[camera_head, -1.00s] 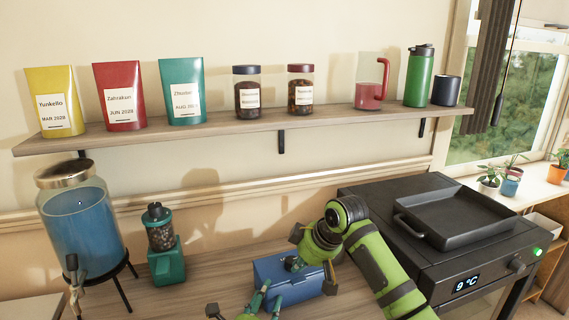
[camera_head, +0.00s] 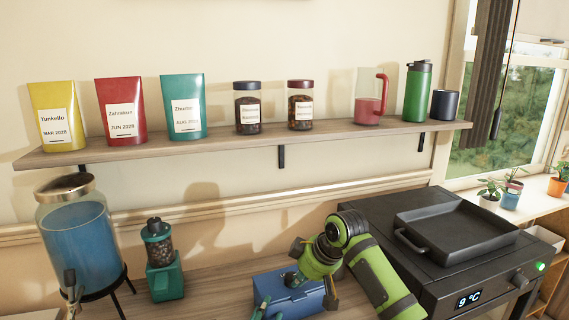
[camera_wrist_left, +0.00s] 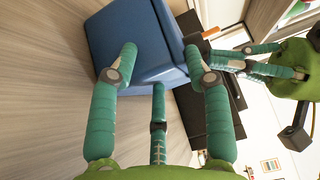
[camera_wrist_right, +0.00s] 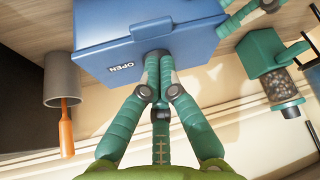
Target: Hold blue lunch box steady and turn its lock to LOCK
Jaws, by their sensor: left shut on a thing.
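The blue lunch box (camera_head: 305,297) sits on the wooden counter at the bottom of the head view. My left gripper (camera_wrist_left: 160,52) is shut on the box, one finger on each side of it. The right wrist view shows the box (camera_wrist_right: 105,28) with a white "OPEN" mark (camera_wrist_right: 120,67), upside down in the picture. My right gripper (camera_wrist_right: 158,58) has its fingers together, with tips at the box face beside that mark. The lock is hidden behind these fingertips, so its setting cannot be read. My right gripper also shows in the head view (camera_head: 292,279).
A green grinder (camera_head: 163,270) and a blue drink dispenser (camera_head: 78,240) stand left of the box. A black oven (camera_head: 450,260) with a tray (camera_head: 460,225) stands at the right. A grey cup (camera_wrist_right: 62,80) with an orange-handled tool is near the box. A shelf (camera_head: 240,138) runs above.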

